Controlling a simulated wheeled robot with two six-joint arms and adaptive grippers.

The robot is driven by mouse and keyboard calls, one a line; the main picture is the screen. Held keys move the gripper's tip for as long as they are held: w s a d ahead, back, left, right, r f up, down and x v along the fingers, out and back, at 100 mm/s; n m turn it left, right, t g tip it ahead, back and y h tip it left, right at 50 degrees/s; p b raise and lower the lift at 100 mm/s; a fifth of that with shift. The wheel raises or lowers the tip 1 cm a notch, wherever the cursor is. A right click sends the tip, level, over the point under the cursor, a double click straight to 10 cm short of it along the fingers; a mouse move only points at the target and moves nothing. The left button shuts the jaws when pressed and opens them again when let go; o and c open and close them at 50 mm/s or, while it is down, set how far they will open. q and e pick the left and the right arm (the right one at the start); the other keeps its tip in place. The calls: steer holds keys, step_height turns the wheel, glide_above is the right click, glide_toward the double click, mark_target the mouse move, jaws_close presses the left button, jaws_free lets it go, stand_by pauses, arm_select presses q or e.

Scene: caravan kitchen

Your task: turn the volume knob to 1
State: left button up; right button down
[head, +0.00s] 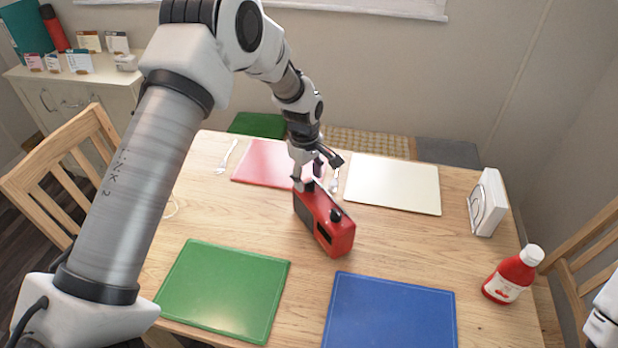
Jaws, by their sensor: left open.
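A red radio (338,236) stands on the wooden table near its middle, turned at an angle. A black knob (336,215) sits on its top toward the near end. My left gripper (318,178) is open above the far end of the radio, with its fingers around or beside something dark there. The fingers hide that part of the radio's top, so I cannot tell whether they touch a knob. Any number marks on the radio are too small to read. Only a bit of my right arm shows at the right edge; its gripper is out of view.
On the table (215,225) lie a red mat (262,165), a white mat (395,184), a green mat (225,290) and a blue mat (390,312). A ketchup bottle (508,280) and a white box (488,203) stand at the right. Wooden chairs flank the table.

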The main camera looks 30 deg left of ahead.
arm_select(q)
steer(key=shift+w+f, duration=0.1)
steer(key=shift+f, duration=0.65)
jaws_close()
steer(key=shift+m, duration=0.3)
steer(key=m+p, duration=0.1)
steer(key=m, duration=0.1)
steer(key=shift+m, duration=0.3)
steer(key=m, duration=0.4)
steer(key=shift+m+p, duration=0.3)
steer(key=shift+p, duration=0.05)
steer(key=m, duration=0.5)
steer(key=shift+d+g+h, duration=0.1)
steer(key=shift+g+h, duration=0.2)
steer(key=shift+g, duration=0.1)
steer(key=shift+m, duration=2.5)
